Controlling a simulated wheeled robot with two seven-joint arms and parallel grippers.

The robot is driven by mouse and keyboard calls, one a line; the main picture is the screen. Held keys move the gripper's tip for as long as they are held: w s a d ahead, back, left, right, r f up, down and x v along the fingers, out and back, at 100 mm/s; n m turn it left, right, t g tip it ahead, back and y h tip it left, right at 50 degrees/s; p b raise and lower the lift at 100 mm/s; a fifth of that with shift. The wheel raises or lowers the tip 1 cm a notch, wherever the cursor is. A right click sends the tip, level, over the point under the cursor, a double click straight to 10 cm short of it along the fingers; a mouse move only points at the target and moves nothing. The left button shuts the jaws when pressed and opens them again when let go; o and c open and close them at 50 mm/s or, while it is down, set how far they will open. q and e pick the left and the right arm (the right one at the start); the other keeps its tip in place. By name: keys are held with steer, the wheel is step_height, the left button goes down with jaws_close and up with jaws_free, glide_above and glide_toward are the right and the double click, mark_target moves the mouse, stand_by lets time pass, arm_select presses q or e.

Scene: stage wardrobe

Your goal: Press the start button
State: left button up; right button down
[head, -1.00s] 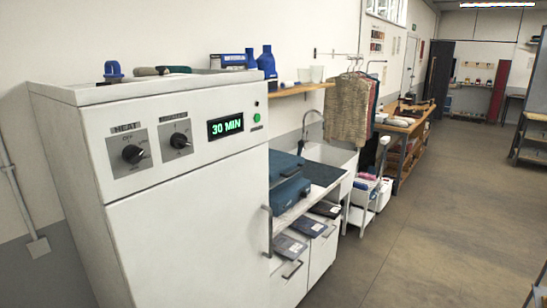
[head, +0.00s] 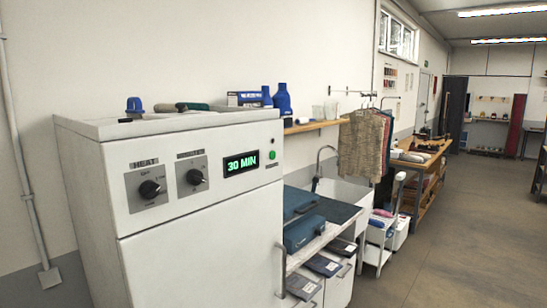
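A tall white machine (head: 200,245) stands at the left of the head view. Its front panel has a heat knob (head: 150,189), a second knob (head: 195,177) and a lit display (head: 241,164) reading "30 MIN". A small green button (head: 272,155) sits to the right of the display, with a small dark label below it, too small to read. Neither of my grippers shows in the view, and nothing touches the panel.
Blue bottles (head: 282,100) and a box stand behind the machine. To its right are a counter with blue cases (head: 304,232), a sink (head: 340,190), hanging garments (head: 361,148) and a wooden workbench (head: 418,160). The floor (head: 450,250) at the right is clear.

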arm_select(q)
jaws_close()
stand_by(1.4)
